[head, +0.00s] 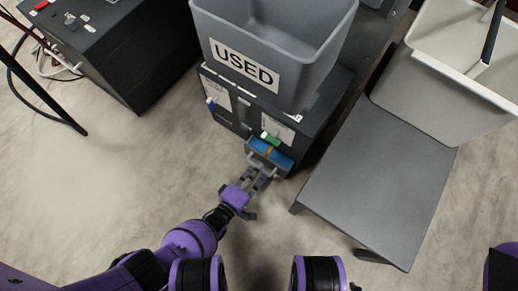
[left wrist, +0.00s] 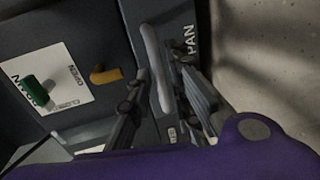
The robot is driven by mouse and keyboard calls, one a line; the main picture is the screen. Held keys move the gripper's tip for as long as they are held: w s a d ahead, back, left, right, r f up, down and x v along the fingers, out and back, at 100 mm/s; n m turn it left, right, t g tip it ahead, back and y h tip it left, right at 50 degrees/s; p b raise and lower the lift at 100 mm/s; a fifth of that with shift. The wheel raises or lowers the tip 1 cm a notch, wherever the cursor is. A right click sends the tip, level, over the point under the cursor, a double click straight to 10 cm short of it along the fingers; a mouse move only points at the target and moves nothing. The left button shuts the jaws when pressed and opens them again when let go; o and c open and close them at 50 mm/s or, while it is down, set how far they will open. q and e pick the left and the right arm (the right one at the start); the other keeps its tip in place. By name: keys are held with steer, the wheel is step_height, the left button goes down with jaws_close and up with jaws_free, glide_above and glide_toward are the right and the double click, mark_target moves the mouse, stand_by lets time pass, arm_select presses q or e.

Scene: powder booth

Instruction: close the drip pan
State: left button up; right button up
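The drip pan (head: 284,160) is a shallow drawer low in the dark cabinet (head: 325,108). It stands partly out, with its blue inside showing. Its front carries a light grey bar handle (left wrist: 152,50) and lettering that reads "PAN" (left wrist: 189,42) in the left wrist view. My left gripper (head: 256,172) is at the drawer front. In the left wrist view its fingers (left wrist: 165,90) stand apart, one on each side of the handle. I cannot tell whether either finger touches it. My right gripper is not in view.
A grey bin marked "USED" (head: 285,28) stands on the cabinet. A green knob (left wrist: 36,91) and an orange lever (left wrist: 105,75) are on the cabinet. A grey table (head: 375,175) with a pale bin (head: 440,95) stands to the right. Floor (head: 130,175) at left is clear.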

arm_select(q)
steer(key=shift+w+d+f, duration=0.15)
steer(key=shift+w+d, duration=0.2)
steer(key=shift+w, duration=0.2)
steer(key=shift+w+d, duration=0.25)
steer(key=shift+w, duration=0.15)
jaws_close()
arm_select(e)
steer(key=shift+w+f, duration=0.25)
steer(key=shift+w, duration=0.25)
arm_select(q)
steer(key=shift+a, duration=0.1)
